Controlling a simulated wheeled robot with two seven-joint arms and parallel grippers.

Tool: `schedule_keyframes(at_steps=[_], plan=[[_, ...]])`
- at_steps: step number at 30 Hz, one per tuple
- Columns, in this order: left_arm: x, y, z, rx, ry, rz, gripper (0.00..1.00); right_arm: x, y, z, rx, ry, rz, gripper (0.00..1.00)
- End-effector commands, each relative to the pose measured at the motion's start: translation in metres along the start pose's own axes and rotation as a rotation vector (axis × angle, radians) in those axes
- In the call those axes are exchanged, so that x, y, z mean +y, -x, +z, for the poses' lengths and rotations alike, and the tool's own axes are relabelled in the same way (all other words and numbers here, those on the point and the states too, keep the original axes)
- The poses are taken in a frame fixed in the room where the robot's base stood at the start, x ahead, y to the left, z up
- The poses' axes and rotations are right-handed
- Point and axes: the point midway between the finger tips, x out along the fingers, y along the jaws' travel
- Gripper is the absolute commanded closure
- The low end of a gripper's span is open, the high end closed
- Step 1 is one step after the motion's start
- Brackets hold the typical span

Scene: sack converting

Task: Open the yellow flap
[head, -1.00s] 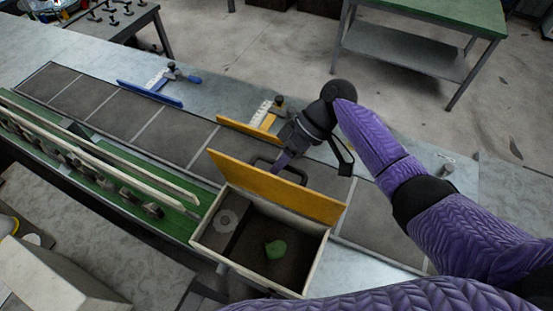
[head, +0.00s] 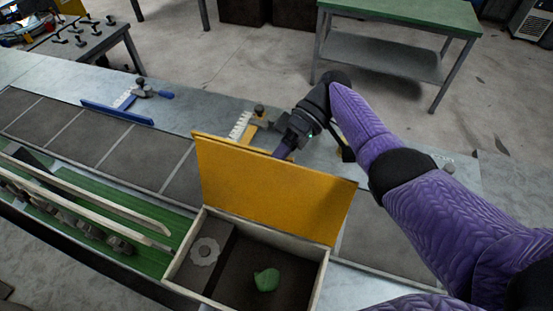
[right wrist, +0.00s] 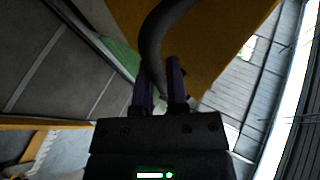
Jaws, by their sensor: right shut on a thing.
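The yellow flap (head: 270,190) stands raised, close to upright, along the far edge of an open box (head: 172,272) in the head view. Inside the box are a green lump (head: 266,280) and a grey ring-shaped piece (head: 205,251). My right gripper (head: 283,150) is behind the flap near its top edge. In the right wrist view my right gripper (right wrist: 160,88) is shut on a dark curved handle (right wrist: 152,35) in front of the yellow flap (right wrist: 215,40). In the head view the flap hides the handle. My left gripper is not in view.
A conveyor of dark panels (head: 80,140) runs behind the box. A blue-edged guide (head: 118,112) and a yellow guide (head: 240,128) stand on its metal border. A green strip with rails (head: 105,215) lies to the left. A green-topped table (head: 405,15) stands farther back.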

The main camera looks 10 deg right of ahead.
Motion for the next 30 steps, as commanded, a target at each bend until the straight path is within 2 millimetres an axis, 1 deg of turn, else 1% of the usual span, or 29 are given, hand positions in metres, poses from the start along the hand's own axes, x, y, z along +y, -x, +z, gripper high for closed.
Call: schedule_keyframes(at_steps=[7, 8, 9, 12, 20, 23, 26, 30], plan=[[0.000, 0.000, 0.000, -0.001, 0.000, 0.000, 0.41, 0.001, -0.002, 0.001, -0.005, -0.002, -0.001, 1.00], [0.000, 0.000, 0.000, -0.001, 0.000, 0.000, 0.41, 0.001, -0.002, 0.001, -0.005, -0.002, -0.001, 0.76], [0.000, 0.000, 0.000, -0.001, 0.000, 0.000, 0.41, 0.000, -0.001, 0.001, -0.004, -0.001, 0.000, 0.68], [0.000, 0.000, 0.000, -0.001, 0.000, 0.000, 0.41, 0.000, -0.001, 0.000, -0.003, -0.001, 0.000, 0.47], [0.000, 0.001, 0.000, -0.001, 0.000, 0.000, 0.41, -0.001, 0.000, 0.000, -0.001, 0.001, 0.001, 0.47], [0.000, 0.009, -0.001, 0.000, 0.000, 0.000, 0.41, -0.009, 0.004, -0.002, -0.001, 0.001, 0.001, 0.47], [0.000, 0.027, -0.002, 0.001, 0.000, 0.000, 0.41, -0.025, 0.013, -0.006, 0.000, 0.001, 0.001, 0.47], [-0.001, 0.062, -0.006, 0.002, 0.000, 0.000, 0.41, -0.057, 0.031, -0.014, -0.001, 0.001, 0.001, 0.47]])
